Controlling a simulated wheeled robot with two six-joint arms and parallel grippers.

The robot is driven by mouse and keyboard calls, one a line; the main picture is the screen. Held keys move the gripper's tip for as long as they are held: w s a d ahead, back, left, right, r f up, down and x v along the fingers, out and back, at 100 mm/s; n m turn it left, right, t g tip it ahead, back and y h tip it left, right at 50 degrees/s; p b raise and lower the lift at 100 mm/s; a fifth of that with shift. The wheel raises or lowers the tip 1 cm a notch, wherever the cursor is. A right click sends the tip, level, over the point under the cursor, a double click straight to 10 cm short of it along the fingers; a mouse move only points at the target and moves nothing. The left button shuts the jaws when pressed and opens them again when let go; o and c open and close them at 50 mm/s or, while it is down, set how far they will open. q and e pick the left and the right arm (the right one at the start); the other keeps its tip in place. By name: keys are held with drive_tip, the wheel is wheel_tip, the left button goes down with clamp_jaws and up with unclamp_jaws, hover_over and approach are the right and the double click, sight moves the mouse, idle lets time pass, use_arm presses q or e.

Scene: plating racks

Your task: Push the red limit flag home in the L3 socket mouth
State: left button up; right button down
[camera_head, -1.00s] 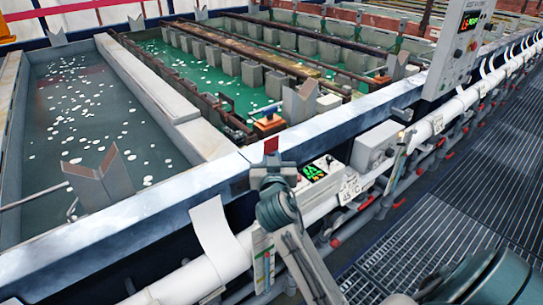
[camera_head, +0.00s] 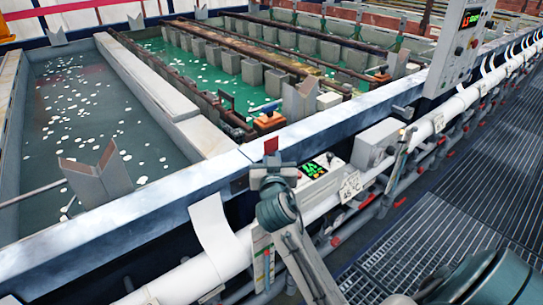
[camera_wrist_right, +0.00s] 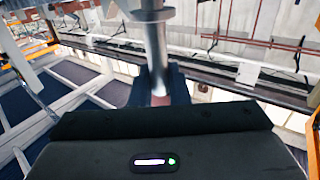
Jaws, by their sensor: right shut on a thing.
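The red limit flag (camera_head: 271,146) stands up from the jaws of my right gripper (camera_head: 271,166) in the head view, at the near rim of the tanks. The gripper is shut on it. In the right wrist view the dark gripper body (camera_wrist_right: 160,130) fills the bottom, and a grey metal post (camera_wrist_right: 157,45) rises in front of the jaws. A small reddish patch (camera_wrist_right: 160,99) shows between the jaws there. I cannot pick out the L3 socket mouth, or tell whether the flag touches it. My left gripper is not in view.
A control box with a green display (camera_head: 318,167) stands just right of the gripper. A white pipe (camera_head: 225,258) runs along the tank front. A grey V-shaped rest (camera_head: 100,178) stands at the left tank's rim (camera_head: 130,222). Grating floor (camera_head: 440,215) lies at the right.

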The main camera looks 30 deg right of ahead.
drive_tip(key=shift+f+b, duration=1.85)
drive_tip(key=shift+f, duration=0.3)
drive_tip(key=c, duration=1.3)
unclamp_jaws()
drive_tip(key=b+v, duration=0.2)
drive_tip(key=v, duration=0.9)
drive_tip(key=shift+b, duration=0.3)
drive_tip(key=shift+f, duration=0.1)
